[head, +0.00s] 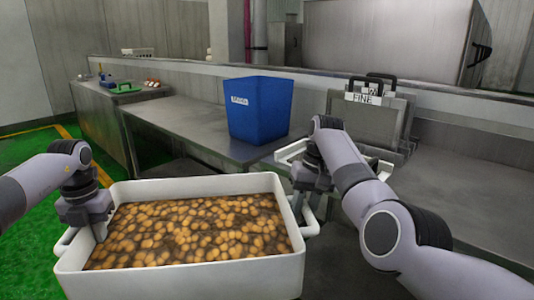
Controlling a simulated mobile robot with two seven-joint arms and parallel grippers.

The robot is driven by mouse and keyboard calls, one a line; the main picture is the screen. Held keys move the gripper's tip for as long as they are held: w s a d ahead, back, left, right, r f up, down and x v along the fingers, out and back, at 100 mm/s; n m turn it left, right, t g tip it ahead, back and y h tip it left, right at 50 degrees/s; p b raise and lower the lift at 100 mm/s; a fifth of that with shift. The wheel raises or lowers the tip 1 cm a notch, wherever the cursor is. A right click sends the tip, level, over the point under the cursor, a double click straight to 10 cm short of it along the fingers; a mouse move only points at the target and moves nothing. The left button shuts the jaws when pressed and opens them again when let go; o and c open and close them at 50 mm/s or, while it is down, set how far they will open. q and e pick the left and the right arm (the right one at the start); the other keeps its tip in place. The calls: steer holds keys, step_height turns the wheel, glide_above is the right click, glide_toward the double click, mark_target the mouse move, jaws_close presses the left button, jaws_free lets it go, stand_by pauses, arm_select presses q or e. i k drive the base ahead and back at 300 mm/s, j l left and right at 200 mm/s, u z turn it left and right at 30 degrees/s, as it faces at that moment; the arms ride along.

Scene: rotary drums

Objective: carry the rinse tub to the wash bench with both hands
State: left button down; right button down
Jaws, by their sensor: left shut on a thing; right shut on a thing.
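The rinse tub (200,277) is a white rectangular tub in the lower middle of the head view, filled with many small brown-orange round pieces in dark water. It looks level and its underside is out of view. My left gripper (98,232) is shut on the tub's left end, by the handle there. My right gripper (303,203) is shut at the tub's right end, by the white handle; its fingertips are partly hidden. A steel bench (190,123) runs behind the tub; I cannot tell whether it is the wash bench.
A blue bin (260,108) with a white label stands on the steel bench. A dark panel marked FINE (365,98) stands right of it. Green floor (35,230) lies open at left.

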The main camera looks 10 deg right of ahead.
mark_target(484, 206)
steer(key=k+z, duration=0.15)
steer(key=z, duration=0.25)
steer(key=k+z, duration=0.2)
steer(key=z, duration=1.1)
steer(key=i, duration=1.45)
